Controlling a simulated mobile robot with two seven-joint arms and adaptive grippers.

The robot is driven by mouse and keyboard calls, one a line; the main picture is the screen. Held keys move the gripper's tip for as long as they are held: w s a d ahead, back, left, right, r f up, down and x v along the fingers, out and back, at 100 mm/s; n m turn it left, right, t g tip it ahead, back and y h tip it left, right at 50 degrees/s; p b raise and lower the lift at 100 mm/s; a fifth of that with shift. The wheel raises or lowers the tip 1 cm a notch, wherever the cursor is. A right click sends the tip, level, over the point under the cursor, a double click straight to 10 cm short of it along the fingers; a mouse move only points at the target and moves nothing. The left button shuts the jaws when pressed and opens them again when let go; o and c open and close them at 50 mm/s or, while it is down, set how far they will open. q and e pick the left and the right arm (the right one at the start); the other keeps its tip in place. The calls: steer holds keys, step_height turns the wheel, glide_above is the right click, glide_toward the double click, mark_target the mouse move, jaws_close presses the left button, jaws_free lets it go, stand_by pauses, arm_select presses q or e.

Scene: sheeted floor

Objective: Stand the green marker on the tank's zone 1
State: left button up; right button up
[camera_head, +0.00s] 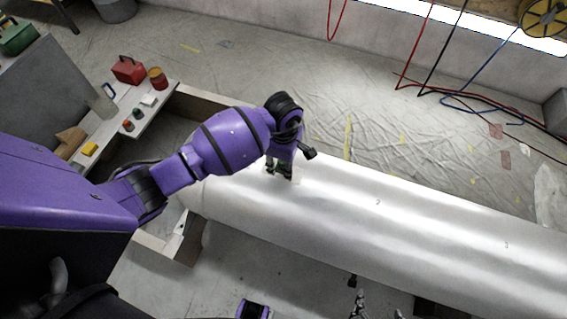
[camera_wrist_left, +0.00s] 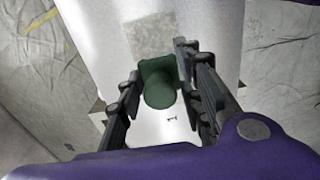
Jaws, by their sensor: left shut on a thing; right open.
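The tank (camera_head: 400,215) is a long, pale, shiny cylinder lying across the head view. My left gripper (camera_head: 280,172) is over its left part, pointing down. In the left wrist view the left gripper (camera_wrist_left: 160,95) is shut on the green marker (camera_wrist_left: 159,88), a dark green round piece with a squarer part behind it. In the head view only a bit of dark green shows between the fingers. A small mark like a 1 is on the tank beside the marker. I cannot tell whether the marker touches the tank. My right gripper (camera_head: 358,300) is open and empty at the bottom edge, partly cut off.
A mottled grey patch (camera_wrist_left: 150,36) is on the tank beyond the marker. A side bench (camera_head: 125,120) at the left holds a red toolbox (camera_head: 128,71), a can (camera_head: 157,79) and small items. Cables hang at the back right. The tank's right part is clear.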

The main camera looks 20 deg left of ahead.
arm_select(q)
steer(key=shift+f, duration=0.55)
steer(key=o, duration=1.2)
arm_select(e)
steer(key=shift+w, duration=0.15)
